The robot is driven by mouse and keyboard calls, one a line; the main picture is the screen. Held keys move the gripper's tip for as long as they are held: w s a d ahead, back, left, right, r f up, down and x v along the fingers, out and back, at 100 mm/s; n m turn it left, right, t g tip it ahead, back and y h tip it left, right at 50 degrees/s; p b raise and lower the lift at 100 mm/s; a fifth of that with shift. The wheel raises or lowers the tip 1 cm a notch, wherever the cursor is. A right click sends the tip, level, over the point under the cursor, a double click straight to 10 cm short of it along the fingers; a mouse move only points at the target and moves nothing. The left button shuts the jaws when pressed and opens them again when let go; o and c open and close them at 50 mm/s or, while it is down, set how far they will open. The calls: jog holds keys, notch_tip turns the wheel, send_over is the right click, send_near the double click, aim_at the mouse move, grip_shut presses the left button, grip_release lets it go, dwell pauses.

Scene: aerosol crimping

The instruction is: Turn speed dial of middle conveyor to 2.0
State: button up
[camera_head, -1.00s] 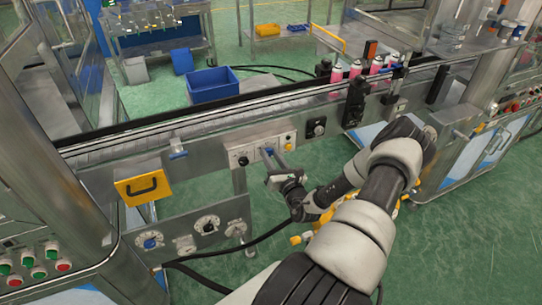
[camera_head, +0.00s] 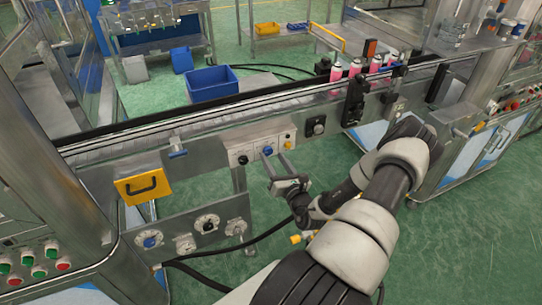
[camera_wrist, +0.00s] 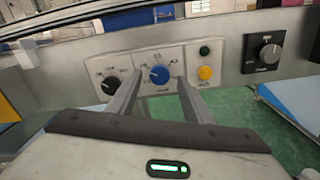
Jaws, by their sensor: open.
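The conveyor's front control plate (camera_wrist: 135,66) carries a blue-knobbed dial (camera_wrist: 159,74) with a printed scale around it; the number it points to is too small to read. The blue knob also shows in the head view (camera_head: 268,151). A black-knobbed dial (camera_wrist: 112,86) sits to its left. My gripper (camera_wrist: 159,83) is open, with one finger on each side of the blue knob in the wrist view. In the head view my gripper (camera_head: 275,158) is at the plate, just in front of the knob. I cannot tell whether the fingers touch it.
Green and yellow buttons (camera_wrist: 205,62) sit right of the dial. A separate black rotary switch (camera_wrist: 269,53) is further right. A yellow handled panel (camera_head: 143,185) is at left, with lower dials (camera_head: 150,240) below. Pink cans (camera_head: 355,68) stand on the conveyor (camera_head: 240,108).

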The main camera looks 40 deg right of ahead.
jog(key=v, duration=1.4)
jog(key=shift+s, duration=0.15)
jog(key=shift+a, duration=0.15)
